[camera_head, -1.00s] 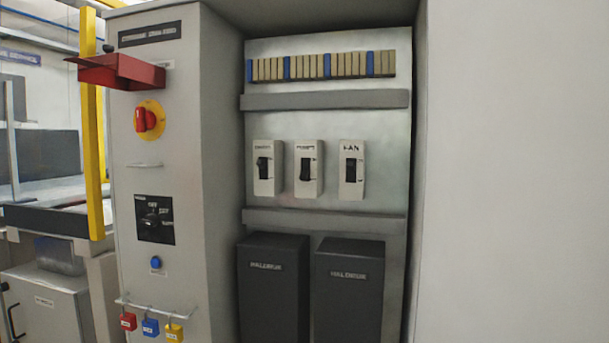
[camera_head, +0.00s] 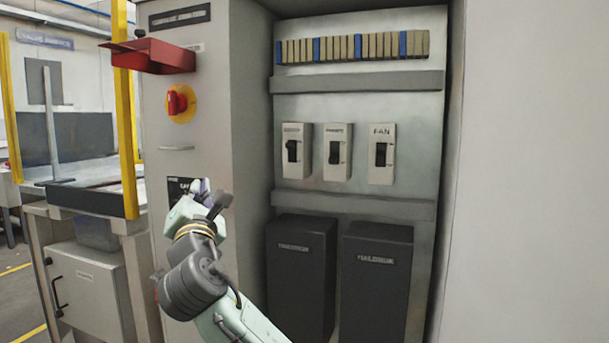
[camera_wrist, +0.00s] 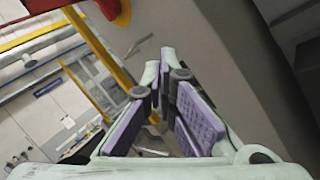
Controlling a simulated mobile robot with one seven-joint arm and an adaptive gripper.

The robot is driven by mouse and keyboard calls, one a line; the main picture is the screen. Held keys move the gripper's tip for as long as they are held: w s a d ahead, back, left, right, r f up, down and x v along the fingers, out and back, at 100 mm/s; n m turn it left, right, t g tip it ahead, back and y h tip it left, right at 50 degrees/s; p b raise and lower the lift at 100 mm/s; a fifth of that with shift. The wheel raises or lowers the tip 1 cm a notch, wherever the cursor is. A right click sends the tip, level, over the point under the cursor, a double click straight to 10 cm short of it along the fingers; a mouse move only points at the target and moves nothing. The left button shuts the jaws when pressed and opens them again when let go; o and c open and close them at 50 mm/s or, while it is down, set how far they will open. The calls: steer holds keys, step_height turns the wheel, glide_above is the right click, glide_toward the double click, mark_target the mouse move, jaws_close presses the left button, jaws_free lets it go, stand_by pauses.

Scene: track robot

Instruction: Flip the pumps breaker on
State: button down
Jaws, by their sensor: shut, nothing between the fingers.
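Three white breakers with black toggles sit in a row on the panel inside the open cabinet in the head view. The left breaker (camera_head: 297,151) and the middle breaker (camera_head: 338,152) have blurred labels, and the middle one may read PUMPS. The right breaker (camera_head: 382,154) reads FAN. The toggle positions are too small to tell surely. My gripper (camera_head: 207,193) is in front of the cabinet's left front face, left of and below the breakers and apart from them. In the wrist view my gripper (camera_wrist: 161,70) is shut and empty, with purple pads, and no breaker shows there.
A red tray-like bracket (camera_head: 152,57) juts from the cabinet's left face above a red rotary switch (camera_head: 178,103). Two dark boxes (camera_head: 301,267) stand below the breakers. A yellow post (camera_head: 125,120) is at the left. The space before the breakers looks clear.

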steer(key=w+d+h, duration=0.7)
steer(key=d, duration=0.5)
steer(key=g+h, duration=0.1)
steer(key=h, duration=0.5)
glide_toward(333, 170)
steer(key=s, duration=0.3)
steer(key=shift+s+a+f+n, duration=0.2)
steer(key=shift+a+f+n, duration=0.05)
steer(key=shift+a+n, duration=0.2)
steer(key=p+x, duration=0.2)
steer(key=x, duration=0.8)
steer(key=shift+f+p, duration=0.15)
steer(key=shift+p, duration=0.15)
steer(key=shift+r+p, duration=0.2)
steer(key=shift+p, duration=0.25)
steer(key=shift+d+r+g+p, duration=0.1)
steer(key=shift+g+p, duration=0.2)
steer(key=shift+p, duration=0.05)
steer(key=shift+s+a, duration=0.15)
steer(key=shift+a, duration=0.05)
steer(key=shift+d+p, duration=0.1)
steer(key=shift+p, duration=0.25)
